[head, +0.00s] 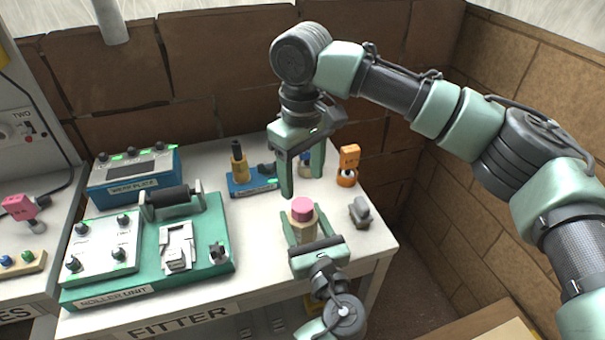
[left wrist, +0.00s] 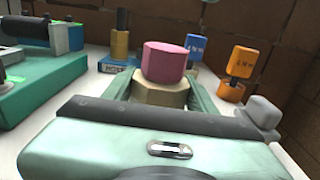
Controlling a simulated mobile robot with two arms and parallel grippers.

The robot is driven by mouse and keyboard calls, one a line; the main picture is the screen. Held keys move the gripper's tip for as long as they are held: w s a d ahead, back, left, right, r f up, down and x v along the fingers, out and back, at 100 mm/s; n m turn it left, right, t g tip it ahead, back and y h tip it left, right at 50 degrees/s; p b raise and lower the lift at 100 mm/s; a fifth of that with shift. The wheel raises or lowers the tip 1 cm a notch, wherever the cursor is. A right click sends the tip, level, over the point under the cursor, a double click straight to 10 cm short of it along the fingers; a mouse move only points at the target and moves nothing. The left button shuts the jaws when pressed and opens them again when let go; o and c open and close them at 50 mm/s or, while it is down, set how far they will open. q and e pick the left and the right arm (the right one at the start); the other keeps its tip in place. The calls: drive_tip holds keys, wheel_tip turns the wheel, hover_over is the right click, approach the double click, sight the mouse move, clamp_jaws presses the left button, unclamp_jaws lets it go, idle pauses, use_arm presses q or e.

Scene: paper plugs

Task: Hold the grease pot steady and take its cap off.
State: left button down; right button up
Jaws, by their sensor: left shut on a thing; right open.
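The grease pot (head: 303,224) is a tan faceted pot with a pink cap (head: 302,205) on top. It stands upright near the front right of the white table. My left gripper (head: 301,232) is shut on the pot's body from the front. In the left wrist view the pot (left wrist: 158,93) sits between the fingers, with the pink cap (left wrist: 164,62) on it above them. My right gripper (head: 303,177) is open and empty, pointing down above and just behind the cap. The pot's lower part is hidden by my left gripper.
A grey block (head: 359,211) stands close to the pot's right. Behind are an orange tagged item (head: 348,167) and a blue stand with a brass piece (head: 250,183). The green roller unit (head: 213,256) fills the left. The table (head: 255,235) is clear between it and the pot.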

sight(303, 205)
drive_tip(key=m, duration=1.4)
drive_tip(key=shift+f, duration=0.65)
wheel_tip(303, 205, down, 7)
drive_tip(key=shift+r, duration=0.1)
